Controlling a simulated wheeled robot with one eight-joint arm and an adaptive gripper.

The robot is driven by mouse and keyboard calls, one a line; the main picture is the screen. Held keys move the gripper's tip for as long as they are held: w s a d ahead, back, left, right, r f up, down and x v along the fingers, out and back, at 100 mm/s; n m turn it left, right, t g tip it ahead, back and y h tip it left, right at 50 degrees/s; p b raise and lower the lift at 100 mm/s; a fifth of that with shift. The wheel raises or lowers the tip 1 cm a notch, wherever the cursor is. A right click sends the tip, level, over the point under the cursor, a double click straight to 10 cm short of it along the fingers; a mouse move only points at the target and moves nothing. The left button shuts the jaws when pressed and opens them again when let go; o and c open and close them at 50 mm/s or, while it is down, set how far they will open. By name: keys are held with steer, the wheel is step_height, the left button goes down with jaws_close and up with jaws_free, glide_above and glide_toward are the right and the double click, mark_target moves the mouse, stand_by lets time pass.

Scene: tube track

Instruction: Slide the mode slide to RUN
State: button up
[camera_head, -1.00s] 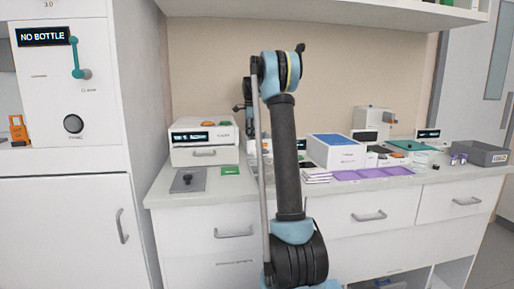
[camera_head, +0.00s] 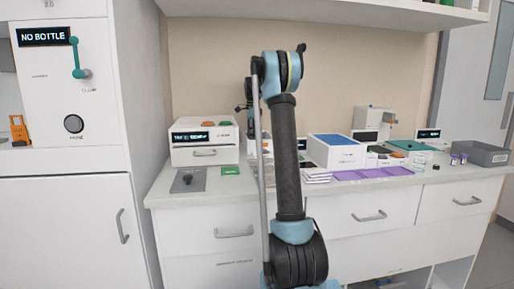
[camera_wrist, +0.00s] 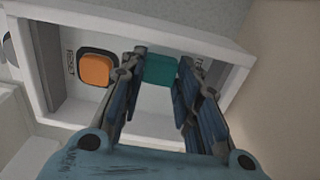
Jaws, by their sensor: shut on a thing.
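The mode slide, a teal block (camera_wrist: 160,69), sits in a white recessed panel (camera_wrist: 215,45) in the wrist view. My gripper (camera_wrist: 163,58) has one finger on each side of the block and is shut on it. The fingers cover parts of the block's sides. A label to the right of the slide is mostly hidden by the right finger, and I cannot read it. In the head view my arm hides the gripper and the slide.
An orange button (camera_wrist: 95,70) marked RESET lies left of the slide, close to the left finger. In the head view a white instrument (camera_head: 205,155) with a display, a white box with a blue top (camera_head: 335,148) and purple mats (camera_head: 372,173) stand on the bench.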

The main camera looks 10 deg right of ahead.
steer(key=shift+w+d, duration=0.15)
steer(key=shift+d, duration=2.05)
steer(key=o, duration=0.6)
steer(key=shift+r, duration=3.5)
